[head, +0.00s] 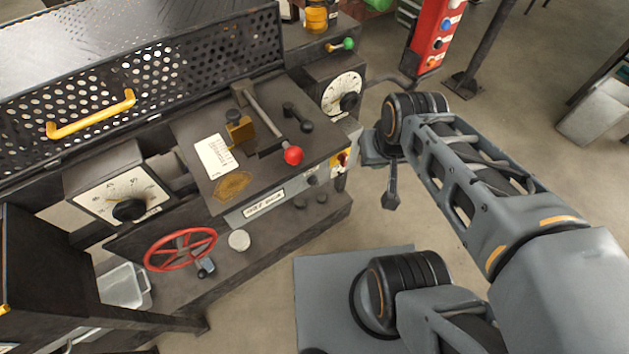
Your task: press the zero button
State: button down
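I cannot make out which control is the zero button, as the lettering is too small to read. The machine's front strip (262,203) has a white label and a small dark knob (312,180). A yellow plate with a red control (341,160) sits at its right end. A pale round disc (239,240) is lower on the front. A red post (433,35) at the top carries several coloured buttons. My gripper (391,200) hangs just right of the machine's corner, apart from the small controls. Its fingers look close together, but their opening cannot be made out.
A red-knobbed lever (292,155) rises from the machine top. Dials stand at left (122,195) and right (343,95). A red handwheel (181,249) and a perforated guard with a yellow handle (91,115) are at left. Open floor lies right of the machine.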

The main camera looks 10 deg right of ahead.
aim_at(312, 180)
jog(key=z, duration=2.3)
jog(key=k, duration=1.85)
jog(key=u, duration=1.7)
